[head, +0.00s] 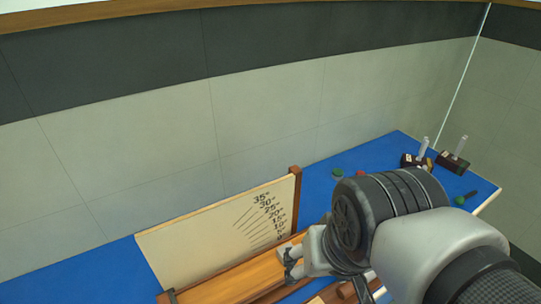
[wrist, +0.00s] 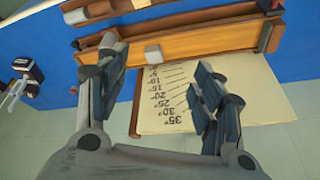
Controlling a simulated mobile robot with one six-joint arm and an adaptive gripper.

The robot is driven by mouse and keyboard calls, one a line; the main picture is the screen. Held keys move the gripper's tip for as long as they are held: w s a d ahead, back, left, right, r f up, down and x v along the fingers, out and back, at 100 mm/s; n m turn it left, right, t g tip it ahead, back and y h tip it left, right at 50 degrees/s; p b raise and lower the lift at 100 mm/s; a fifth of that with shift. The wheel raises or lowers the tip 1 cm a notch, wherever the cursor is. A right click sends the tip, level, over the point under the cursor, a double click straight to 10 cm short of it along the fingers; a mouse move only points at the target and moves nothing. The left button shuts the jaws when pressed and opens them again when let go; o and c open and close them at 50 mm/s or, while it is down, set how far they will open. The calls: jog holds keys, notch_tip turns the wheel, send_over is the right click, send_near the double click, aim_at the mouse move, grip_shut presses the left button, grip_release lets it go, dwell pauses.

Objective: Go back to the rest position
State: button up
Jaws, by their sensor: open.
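My gripper (head: 290,262) is low over the wooden ramp (head: 240,278) in the head view, partly hidden by my own arm. In the wrist view my gripper (wrist: 157,58) has its two fingers spread wide. A small pale block (wrist: 152,54) shows between the fingertips, on the wooden ramp (wrist: 190,40). It is apart from both fingers, and nothing is held. The cream angle board (head: 225,230), marked in degrees up to 35, stands behind the ramp. It also shows in the wrist view (wrist: 250,95), upside down.
The blue bench (head: 385,150) runs along a grey tiled wall. Two dark holders (head: 410,161) (head: 453,163) with clear upright pieces stand at its right end. The space above the bench's left part is clear.

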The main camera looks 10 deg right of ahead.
jog(key=shift+s+f+n, duration=0.15)
jog(key=shift+s+n, duration=0.75)
jog(key=shift+s, duration=0.3)
dwell(0.6)
